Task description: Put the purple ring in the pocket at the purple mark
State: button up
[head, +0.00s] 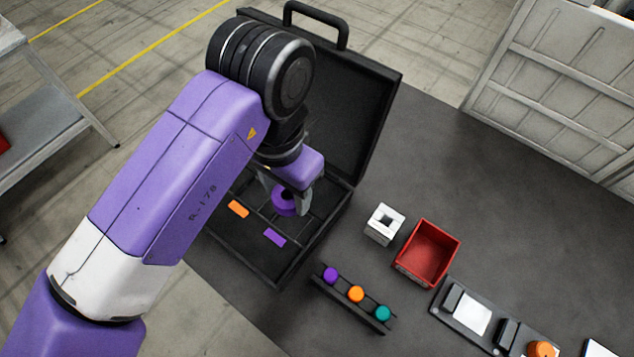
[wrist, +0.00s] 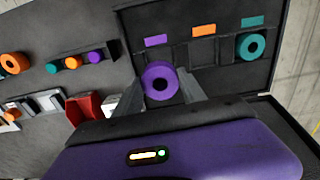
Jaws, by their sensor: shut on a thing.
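My gripper (head: 285,195) points down over the open black case (head: 268,283), with its fingers shut on the purple ring (head: 285,203). The ring also shows between the fingers in the wrist view (wrist: 159,82). The purple mark (head: 275,238) is a flat strip in the case; in the wrist view the purple mark (wrist: 156,40) lies just beyond the ring. The ring and fingers partly cover the pocket at this mark. I cannot tell how high the ring is above the case floor.
An orange mark (wrist: 204,30) and a teal mark (wrist: 252,21) are beside it; a teal ring (wrist: 251,46) lies by the teal mark. The lid (head: 345,105) stands open. A white block (head: 384,224), red bin (head: 428,253), knob rack (head: 345,302) and orange ring (head: 541,349) are right.

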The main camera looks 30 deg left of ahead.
jog(key=shift+s+a, duration=0.1)
jog(key=shift+a, duration=0.05)
notch_tip(320, 180, down, 4)
jog(key=b, duration=0.3)
jog(key=shift+r+b, duration=0.15)
jog(key=shift+b, duration=0.25)
jog(key=shift+f+b, duration=0.4)
jog(key=shift+f, duration=0.7)
jog(key=shift+p, duration=0.6)
jog(key=shift+f+b, duration=0.55)
jog(key=shift+f, duration=0.45)
dwell(0.6)
jog(key=o, duration=2)
